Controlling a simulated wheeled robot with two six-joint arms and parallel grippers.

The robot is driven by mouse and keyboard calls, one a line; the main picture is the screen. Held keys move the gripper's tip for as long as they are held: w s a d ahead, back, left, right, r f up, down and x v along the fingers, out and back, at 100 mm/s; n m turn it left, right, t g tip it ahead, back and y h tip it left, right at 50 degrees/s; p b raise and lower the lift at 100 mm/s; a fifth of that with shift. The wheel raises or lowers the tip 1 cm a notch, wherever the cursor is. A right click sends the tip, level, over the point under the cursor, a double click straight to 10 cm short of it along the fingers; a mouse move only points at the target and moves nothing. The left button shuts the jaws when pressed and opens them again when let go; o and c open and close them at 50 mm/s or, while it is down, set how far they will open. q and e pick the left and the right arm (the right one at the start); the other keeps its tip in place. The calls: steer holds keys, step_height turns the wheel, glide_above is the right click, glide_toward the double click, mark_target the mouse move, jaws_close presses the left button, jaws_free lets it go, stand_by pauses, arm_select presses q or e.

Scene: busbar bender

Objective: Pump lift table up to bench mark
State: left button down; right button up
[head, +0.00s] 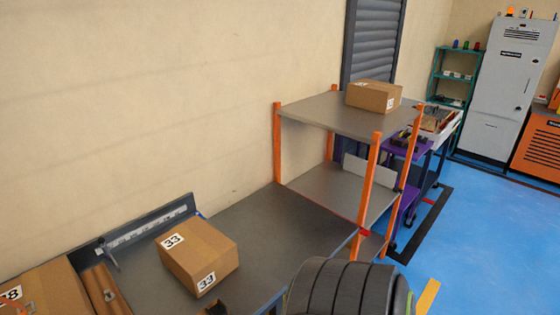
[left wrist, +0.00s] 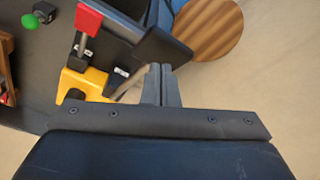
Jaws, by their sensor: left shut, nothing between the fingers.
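My left gripper (left wrist: 161,85) shows in the left wrist view with its two fingers together and nothing between them. Close beyond it are a red-topped metal lever (left wrist: 86,25) and a yellow block (left wrist: 78,85) with metal parts. I cannot tell whether the fingers touch them. In the head view, a grey bench-like surface (head: 275,235) runs along the wall. A dark plate with a light graduated scale (head: 140,232) stands at its back left. I cannot clearly pick out the lift table or its pump. My right gripper is not in view.
A cardboard box marked 33 (head: 198,253) sits on the grey surface. An orange-posted shelf (head: 320,108) carries another box (head: 373,96). A purple cart (head: 405,150) stands beyond it. Blue floor (head: 480,230) is open at right. A wooden disc (left wrist: 207,27) shows near the wrist.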

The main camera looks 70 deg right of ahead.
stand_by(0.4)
arm_select(q)
steer(key=shift+f+b, duration=1.3)
steer(key=shift+f, duration=1.7)
steer(key=shift+f+b, duration=1.9)
steer(key=shift+f, duration=1.65)
step_height(320, 180, up, 11)
steer(key=p, duration=1.1)
steer(key=shift+f, duration=0.1)
steer(key=shift+r, duration=1.2)
steer(key=shift+f, duration=0.15)
